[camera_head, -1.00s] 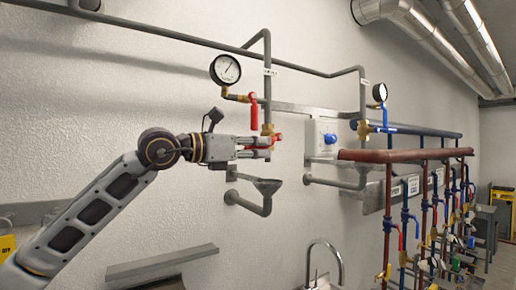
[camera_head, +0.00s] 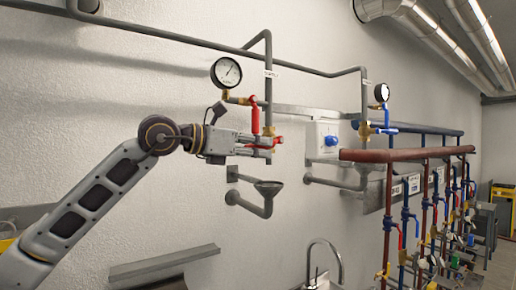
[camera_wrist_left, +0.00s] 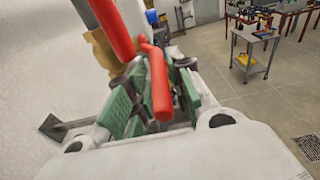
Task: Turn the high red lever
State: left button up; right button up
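Two red levers are on the piping under the left gauge. The upper red lever (camera_head: 255,116) stands upright beside the vertical grey pipe; it shows at the top of the left wrist view (camera_wrist_left: 110,25). The lower red lever (camera_head: 277,140) is on the brass valve at the pipe's lower end. My left gripper (camera_head: 262,146) reaches it from the left. In the left wrist view, the lower lever (camera_wrist_left: 158,82) lies between the green-padded fingers (camera_wrist_left: 157,103), with gaps showing beside it. The fingers look apart, not clamped. Contact cannot be told. My right gripper is out of view.
A round gauge (camera_head: 226,72) is above the levers, and a grey funnel drain (camera_head: 268,187) below. A second gauge (camera_head: 382,92) with a blue lever (camera_head: 386,116) is to the right. Red pipes (camera_head: 405,154) stand farther right; a metal shelf (camera_head: 165,265) is below my arm.

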pick_arm(q)
jog(key=shift+o, duration=0.9)
jog(key=v, duration=1.2)
jog(key=shift+c, duration=0.4)
